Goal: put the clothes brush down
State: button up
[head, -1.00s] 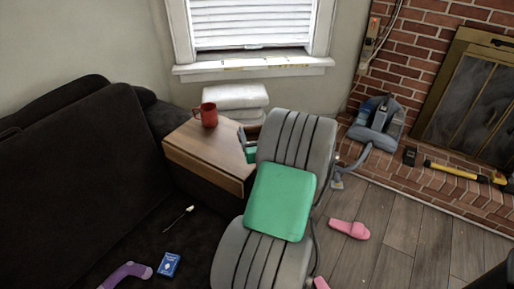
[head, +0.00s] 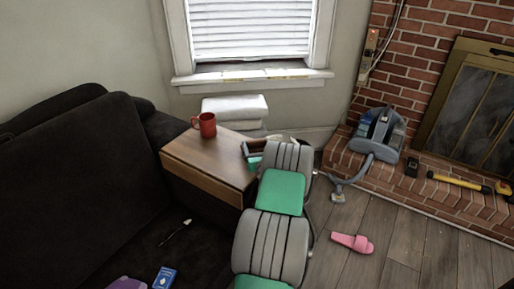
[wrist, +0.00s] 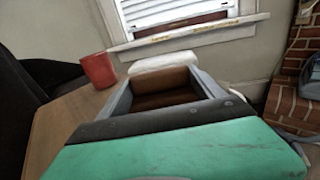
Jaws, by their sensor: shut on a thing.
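My gripper (wrist: 166,98) shows in the wrist view with its two grey fingers shut on a brown block, which I take to be the clothes brush (wrist: 165,82). In the head view my gripper (head: 258,148) is by the far right edge of the wooden side table (head: 208,163). My arm hides part of it there, and the brush is hard to make out. The table top (wrist: 62,125) lies to the left of the gripper in the wrist view. I cannot tell whether the brush touches anything below.
A red mug (head: 205,124) stands on the table's far left part. White folded towels (head: 235,107) are stacked behind, below the window. A dark sofa (head: 80,190) is at left. A vacuum cleaner (head: 378,135) stands on the brick hearth. A pink slipper (head: 351,242) lies on the floor.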

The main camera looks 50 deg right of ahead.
jog(key=o, duration=1.6)
jog(key=shift+f, duration=0.1)
